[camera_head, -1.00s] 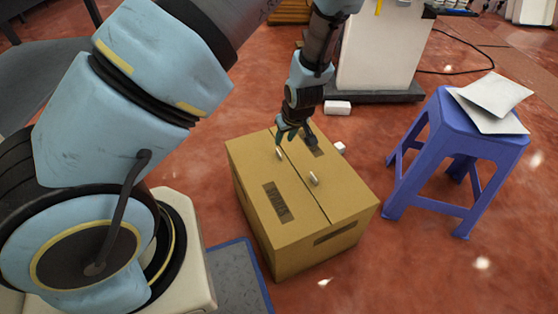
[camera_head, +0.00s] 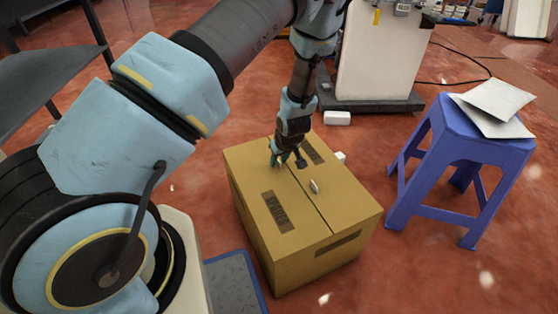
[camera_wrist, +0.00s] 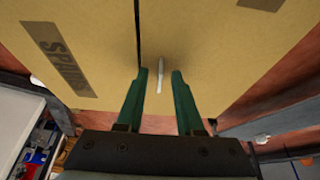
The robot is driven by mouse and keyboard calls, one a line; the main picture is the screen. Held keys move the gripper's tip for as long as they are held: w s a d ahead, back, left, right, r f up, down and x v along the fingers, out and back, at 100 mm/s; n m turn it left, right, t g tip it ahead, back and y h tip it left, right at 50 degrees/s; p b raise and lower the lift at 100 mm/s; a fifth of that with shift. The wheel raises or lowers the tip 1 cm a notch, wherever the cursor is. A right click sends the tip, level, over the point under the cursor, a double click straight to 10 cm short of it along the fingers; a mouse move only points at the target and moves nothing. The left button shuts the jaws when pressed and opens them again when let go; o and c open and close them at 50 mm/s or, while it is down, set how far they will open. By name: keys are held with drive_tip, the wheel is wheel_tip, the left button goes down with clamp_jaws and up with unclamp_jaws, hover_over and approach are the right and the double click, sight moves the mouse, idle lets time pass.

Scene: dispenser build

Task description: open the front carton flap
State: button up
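The brown carton (camera_head: 300,225) stands on the floor with both top flaps lying flat, meeting at a seam. In the head view the left flap (camera_head: 245,165) and right flap (camera_head: 345,195) show dark printed labels. A small white tab (camera_head: 314,186) stands on the right flap near the seam. My gripper (camera_head: 287,162) is over the far part of the carton top and hides the left flap's tab there. In the wrist view my gripper (camera_wrist: 161,72) is open, and a white tab (camera_wrist: 160,75) shows between its green fingertips, apart from both. Its depth relative to the tips is unclear.
A blue stool (camera_head: 465,135) with papers stands to the right. A white cabinet (camera_head: 380,55) on a dark base is behind the carton. Small white blocks (camera_head: 337,118) lie on the floor behind it. A blue-edged grey mat (camera_head: 232,285) is at front left.

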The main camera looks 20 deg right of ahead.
clamp_jaws()
idle(1.4)
